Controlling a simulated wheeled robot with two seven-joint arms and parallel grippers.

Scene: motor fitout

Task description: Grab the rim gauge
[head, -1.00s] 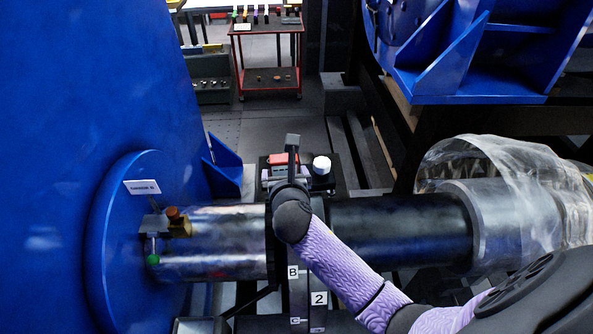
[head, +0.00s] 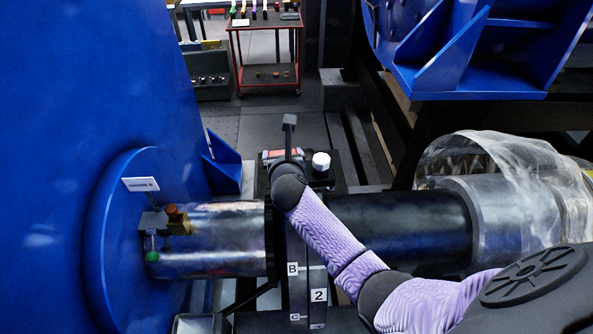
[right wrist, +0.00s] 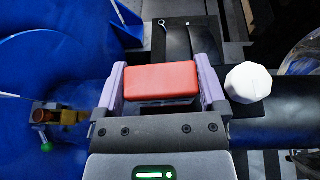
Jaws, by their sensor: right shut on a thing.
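The rim gauge, which I take to be the red block (right wrist: 160,80), sits between the lilac fingers of my right gripper (right wrist: 162,86) in the right wrist view. The fingers stand at its two ends and are shut on it. In the head view a little of the red block (head: 283,154) shows beyond my right wrist, above the dark bracket across the shaft. My wrist hides most of the gripper there. I cannot tell whether the block touches what is under it. My left gripper is not in view.
A white knob (head: 321,161) stands close right of the gripper. A metal and black shaft (head: 400,228) runs crosswise below. A small fixture with a green ball (head: 152,257) sits at the blue flange (head: 120,225). Clear plastic wrap (head: 500,165) covers the shaft's right end.

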